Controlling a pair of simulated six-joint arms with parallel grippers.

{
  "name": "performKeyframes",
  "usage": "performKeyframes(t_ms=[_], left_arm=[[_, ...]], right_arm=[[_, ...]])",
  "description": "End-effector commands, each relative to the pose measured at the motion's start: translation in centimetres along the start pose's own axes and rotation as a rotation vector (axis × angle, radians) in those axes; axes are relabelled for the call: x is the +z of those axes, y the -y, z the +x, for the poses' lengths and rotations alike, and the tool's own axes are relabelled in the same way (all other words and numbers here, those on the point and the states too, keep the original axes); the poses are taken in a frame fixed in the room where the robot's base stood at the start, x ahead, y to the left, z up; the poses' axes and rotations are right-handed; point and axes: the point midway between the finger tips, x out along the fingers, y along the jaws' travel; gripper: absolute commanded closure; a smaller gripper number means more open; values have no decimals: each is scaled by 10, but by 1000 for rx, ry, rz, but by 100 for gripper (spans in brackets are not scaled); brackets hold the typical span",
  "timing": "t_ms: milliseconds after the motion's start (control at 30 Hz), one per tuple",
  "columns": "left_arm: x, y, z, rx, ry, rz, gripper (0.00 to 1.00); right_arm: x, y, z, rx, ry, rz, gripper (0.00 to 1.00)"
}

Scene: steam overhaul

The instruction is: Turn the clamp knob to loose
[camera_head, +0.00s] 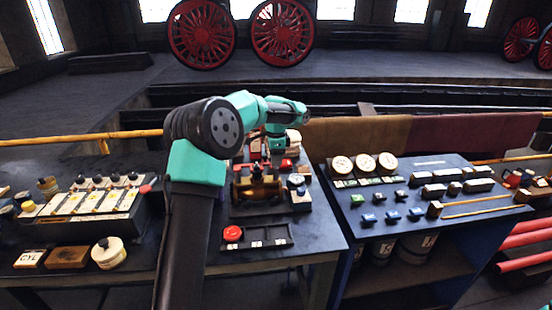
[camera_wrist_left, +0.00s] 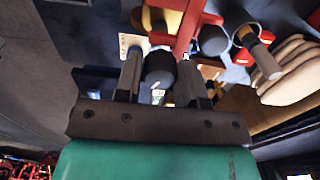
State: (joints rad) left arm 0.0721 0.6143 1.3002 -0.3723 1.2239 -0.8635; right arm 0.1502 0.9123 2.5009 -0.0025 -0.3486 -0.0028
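My left arm reaches up and over the middle bench. Its gripper (camera_head: 275,146) points down behind the brass fixture (camera_head: 258,188), and its fingertips are hard to make out there. In the left wrist view, the two grey fingers of the gripper (camera_wrist_left: 160,75) stand apart on either side of a dark round knob (camera_wrist_left: 160,66). Narrow gaps seem to show beside the knob; firm contact does not show. This may be the clamp knob; its setting cannot be read. A red bar-shaped part (camera_wrist_left: 190,25) lies just beyond the fingers. My right gripper is not in view.
A red button (camera_head: 232,233) sits on the panel at the bench's front. A lever rack (camera_head: 90,203) stands to the left. The right bench (camera_head: 415,225) carries gauges and small blocks. Pale stacked pieces (camera_wrist_left: 290,70) lie right of the fingers in the wrist view.

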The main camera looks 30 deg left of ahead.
Motion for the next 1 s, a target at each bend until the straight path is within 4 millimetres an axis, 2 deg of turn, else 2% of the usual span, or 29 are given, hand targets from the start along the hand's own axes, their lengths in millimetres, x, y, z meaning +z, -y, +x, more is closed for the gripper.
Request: performKeyframes(t_ms=[33, 267, 667, 1000], left_arm=[[0, 0, 0, 0, 0, 0, 69], [0, 0, 0, 0, 0, 0, 90], [0, 0, 0, 0, 0, -53, 90], [0, 0, 0, 0, 0, -260, 90]], right_arm=[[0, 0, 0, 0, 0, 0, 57], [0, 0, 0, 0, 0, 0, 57], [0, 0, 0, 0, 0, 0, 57], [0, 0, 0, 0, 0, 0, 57]])
